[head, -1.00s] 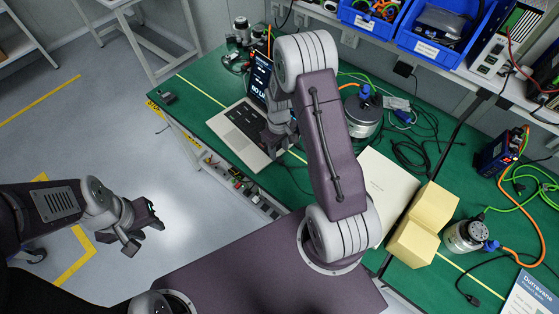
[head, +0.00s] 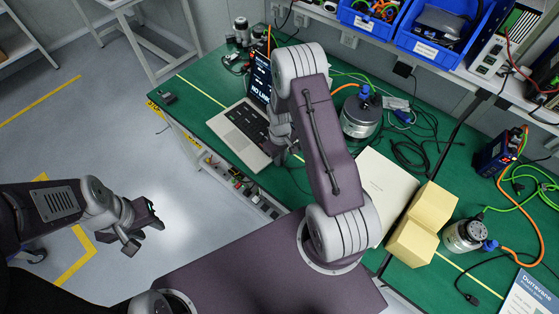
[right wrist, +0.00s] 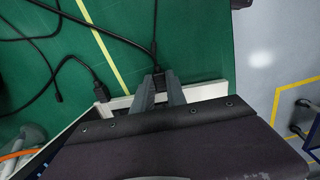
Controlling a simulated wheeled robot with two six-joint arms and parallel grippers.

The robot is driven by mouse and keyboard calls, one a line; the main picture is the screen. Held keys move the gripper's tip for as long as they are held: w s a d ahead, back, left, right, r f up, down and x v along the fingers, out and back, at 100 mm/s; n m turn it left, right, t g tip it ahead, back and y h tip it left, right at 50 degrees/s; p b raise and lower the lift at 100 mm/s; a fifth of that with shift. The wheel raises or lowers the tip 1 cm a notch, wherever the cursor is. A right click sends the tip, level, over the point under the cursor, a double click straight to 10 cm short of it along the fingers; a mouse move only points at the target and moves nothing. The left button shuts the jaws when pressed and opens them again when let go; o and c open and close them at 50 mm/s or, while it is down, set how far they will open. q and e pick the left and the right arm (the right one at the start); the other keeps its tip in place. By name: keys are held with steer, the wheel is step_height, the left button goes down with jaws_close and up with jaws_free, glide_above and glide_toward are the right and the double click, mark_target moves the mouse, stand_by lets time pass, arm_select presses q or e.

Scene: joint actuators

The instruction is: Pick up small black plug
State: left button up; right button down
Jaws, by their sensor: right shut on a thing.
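In the right wrist view, a small black plug (right wrist: 159,83) sits between the fingertips of my right gripper (right wrist: 160,90), which is shut on it. A black cable leads from the plug up across the green bench. A second black plug (right wrist: 101,93) lies on its own cable to the left, apart from the fingers. In the head view my right gripper (head: 285,140) is beside the laptop, partly hidden by my arm; the plug cannot be made out there. My left gripper (head: 155,216) is open and empty over the floor at the left.
The open laptop (head: 243,127) stands close by my right gripper on the green bench (head: 196,81). A round metal actuator (head: 360,117) with cables, a pale booklet (head: 386,187) and yellow blocks (head: 413,243) lie to the right. Blue bins (head: 443,49) line the shelf behind.

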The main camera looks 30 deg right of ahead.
steer(key=r, duration=0.4)
steer(key=shift+s+d+r, duration=0.2)
steer(key=shift+s+r, duration=0.05)
steer(key=shift+r, duration=0.05)
steer(key=s+d+r, duration=0.5)
steer(key=s+r, duration=0.1)
steer(key=s, duration=0.4)
steer(key=shift+r, duration=0.2)
steer(key=b, duration=0.3)
glide_above(282, 161)
steer(key=s, duration=0.2)
steer(key=shift+m, duration=0.3)
step_height(282, 161, down, 6)
steer(key=shift+d+r, duration=0.1)
steer(key=shift+d, duration=0.05)
steer(key=shift+s, duration=0.1)
